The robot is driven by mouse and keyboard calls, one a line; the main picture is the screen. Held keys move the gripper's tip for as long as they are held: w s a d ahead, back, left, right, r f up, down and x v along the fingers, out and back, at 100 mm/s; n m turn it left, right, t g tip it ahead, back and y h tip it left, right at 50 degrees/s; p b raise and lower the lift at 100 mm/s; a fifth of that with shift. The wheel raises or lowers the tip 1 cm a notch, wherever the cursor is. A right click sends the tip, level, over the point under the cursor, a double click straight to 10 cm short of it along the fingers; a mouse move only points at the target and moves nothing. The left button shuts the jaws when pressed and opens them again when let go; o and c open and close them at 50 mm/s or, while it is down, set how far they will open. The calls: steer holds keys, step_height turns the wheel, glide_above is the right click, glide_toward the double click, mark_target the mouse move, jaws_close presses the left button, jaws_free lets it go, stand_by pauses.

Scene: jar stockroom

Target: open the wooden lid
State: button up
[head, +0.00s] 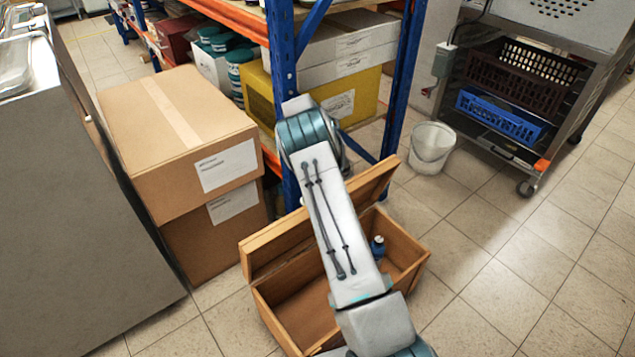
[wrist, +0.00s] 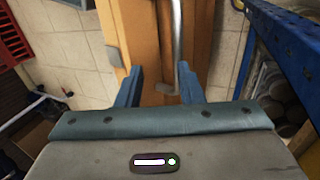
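The wooden chest (head: 405,243) stands on the floor in the head view. Its wooden lid (head: 270,245) is raised at the back edge, standing steeply, and the inside of the chest shows. My arm crosses in front and hides the middle of lid and chest. My gripper is hidden in the head view. In the wrist view, my gripper (wrist: 158,84) has its two blue fingers apart, over the wooden lid (wrist: 147,45). A bent metal bar, seemingly the lid's handle (wrist: 177,45), ends between the fingers; I cannot tell whether they touch it.
A blue bottle (head: 377,247) is inside the chest. Stacked cardboard boxes (head: 180,130) stand left, and a shelf with a blue post (head: 283,75) is behind. A white bucket (head: 432,147) and a rack with crates (head: 500,116) are at the right. Floor at the right front is clear.

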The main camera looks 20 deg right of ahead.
steer(key=s+d+r+p, duration=0.1)
steer(key=s+d+r, duration=0.5)
steer(key=d, duration=0.2)
steer(key=shift+s+d, duration=0.2)
steer(key=shift+s, duration=0.15)
